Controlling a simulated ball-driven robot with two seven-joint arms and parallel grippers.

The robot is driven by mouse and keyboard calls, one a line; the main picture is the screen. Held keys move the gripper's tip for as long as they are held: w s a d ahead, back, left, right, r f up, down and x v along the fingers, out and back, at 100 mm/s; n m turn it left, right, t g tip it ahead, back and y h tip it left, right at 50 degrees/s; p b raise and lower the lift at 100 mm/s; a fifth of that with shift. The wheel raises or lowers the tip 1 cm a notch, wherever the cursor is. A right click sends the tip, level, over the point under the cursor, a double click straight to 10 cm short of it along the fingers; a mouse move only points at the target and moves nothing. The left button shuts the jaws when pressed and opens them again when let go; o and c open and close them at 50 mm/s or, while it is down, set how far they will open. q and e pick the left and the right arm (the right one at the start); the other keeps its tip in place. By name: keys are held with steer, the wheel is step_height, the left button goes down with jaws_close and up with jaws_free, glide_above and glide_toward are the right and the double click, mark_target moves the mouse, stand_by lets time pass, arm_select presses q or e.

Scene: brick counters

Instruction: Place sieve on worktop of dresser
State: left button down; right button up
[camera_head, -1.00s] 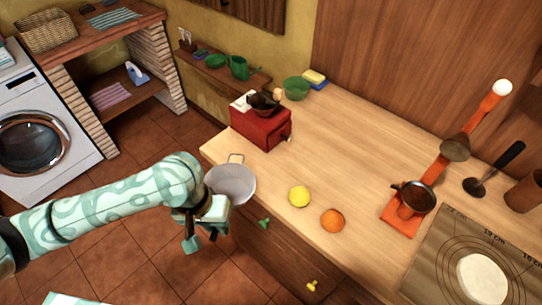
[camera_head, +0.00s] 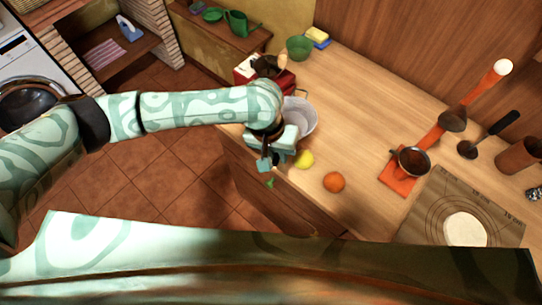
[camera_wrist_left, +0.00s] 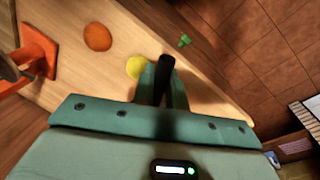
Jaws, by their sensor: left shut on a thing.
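The pale grey sieve (camera_head: 303,116) shows in the head view over the left edge of the dresser's worktop (camera_head: 350,105). I cannot tell whether it touches the wood. My left gripper (camera_head: 284,142) is at the sieve's near side, shut on it, and the gripper and wrist partly hide the sieve. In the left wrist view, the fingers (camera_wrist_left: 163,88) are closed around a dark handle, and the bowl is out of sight. My right gripper is not in view.
A yellow lemon (camera_head: 304,159) lies close to the gripper, with an orange (camera_head: 334,182) to its right. A red coffee grinder (camera_head: 246,71) stands behind the sieve. An orange stand (camera_head: 398,180) and a baking mat (camera_head: 415,230) lie to the right. The worktop's middle is clear.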

arm_select(q)
step_height(320, 180, down, 7)
steer(key=w+a+b, duration=0.2)
steer(key=shift+w+r, duration=0.15)
steer(key=shift+r, duration=0.05)
steer(key=shift+f, duration=0.1)
